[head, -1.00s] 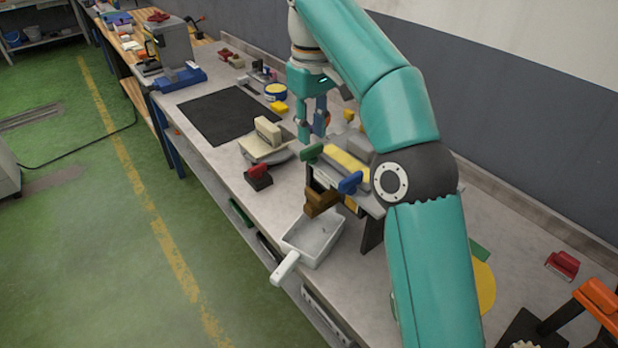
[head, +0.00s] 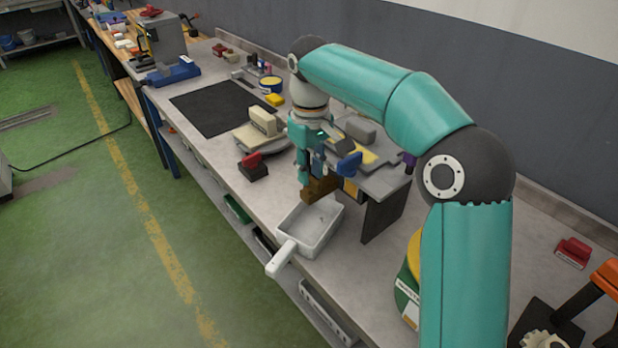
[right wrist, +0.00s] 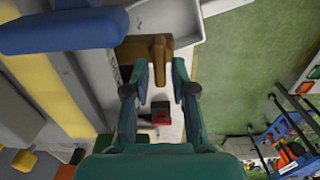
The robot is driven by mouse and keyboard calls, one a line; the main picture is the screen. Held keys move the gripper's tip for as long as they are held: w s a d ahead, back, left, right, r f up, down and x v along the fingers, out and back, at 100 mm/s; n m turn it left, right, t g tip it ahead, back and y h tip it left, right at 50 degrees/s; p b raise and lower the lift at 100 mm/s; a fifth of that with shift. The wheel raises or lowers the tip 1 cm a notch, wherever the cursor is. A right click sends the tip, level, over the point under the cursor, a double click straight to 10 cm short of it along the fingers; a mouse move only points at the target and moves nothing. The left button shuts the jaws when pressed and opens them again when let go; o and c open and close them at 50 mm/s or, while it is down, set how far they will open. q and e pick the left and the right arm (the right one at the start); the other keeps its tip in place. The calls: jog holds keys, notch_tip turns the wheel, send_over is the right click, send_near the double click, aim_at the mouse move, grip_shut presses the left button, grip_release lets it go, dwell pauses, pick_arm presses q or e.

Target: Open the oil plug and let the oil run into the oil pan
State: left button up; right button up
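The brown oil plug (head: 320,188) sits at the front end of a grey raised fixture, and its upright tab (right wrist: 158,52) shows in the right wrist view. The white-grey oil pan (head: 308,224) stands on the bench below and in front of the plug, its handle out over the bench edge. It also shows at the top of the right wrist view (right wrist: 228,22). My right gripper (head: 309,174) is at the plug, fingers apart. In the right wrist view the open fingertips (right wrist: 160,72) lie on either side of the tab's near end; contact cannot be told. My left gripper is out of view.
A blue handle (head: 348,165) on the fixture (head: 385,183) is close beside my right gripper. A red-topped dark block (head: 252,167) and a cream-handled tool (head: 262,125) stand left of it. A black mat (head: 222,107) lies farther along the bench.

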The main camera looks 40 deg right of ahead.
jog(key=shift+s+f, duration=0.1)
jog(key=shift+f, duration=0.55)
